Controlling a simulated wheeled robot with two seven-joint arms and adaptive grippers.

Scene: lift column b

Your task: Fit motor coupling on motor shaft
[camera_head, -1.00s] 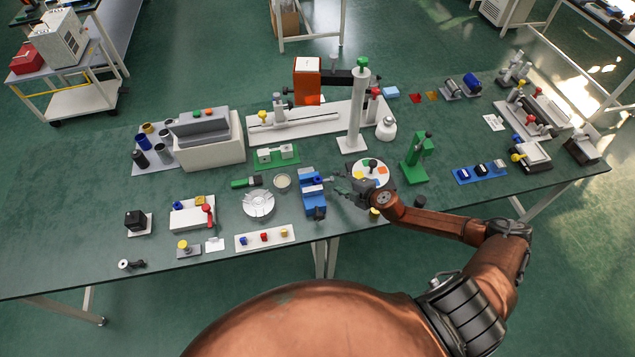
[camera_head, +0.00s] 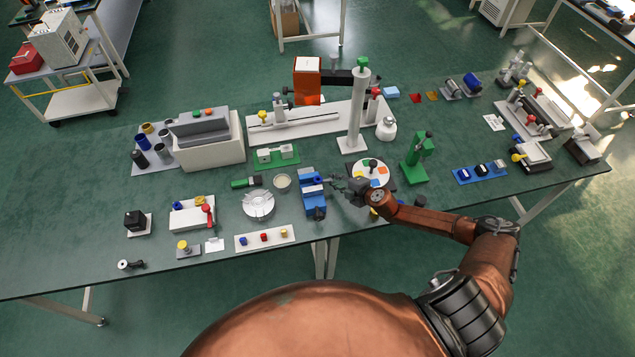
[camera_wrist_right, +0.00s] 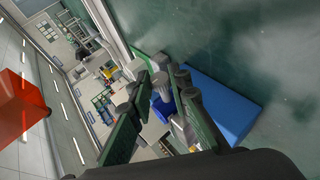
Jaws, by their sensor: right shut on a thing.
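My right gripper (camera_head: 340,184) is at the right side of a blue vise-like fixture (camera_head: 313,197) near the table's front middle. In the right wrist view the gripper (camera_wrist_right: 165,88) is shut on a small grey part (camera_wrist_right: 181,127), mostly hidden by the fingers. I cannot tell whether this part is the motor coupling or belongs to the fixture; blue surfaces (camera_wrist_right: 222,103) lie close behind it. A black block on a white plate (camera_head: 134,219) at the left may be the motor; its shaft cannot be made out. My left gripper is not in view.
A round white plate with coloured patches (camera_head: 358,180) is just behind the right gripper. A green press-like stand (camera_head: 416,160) is to its right, and a tall white column (camera_head: 357,110) stands behind. A white strip with small coloured parts (camera_head: 265,238) lies front left.

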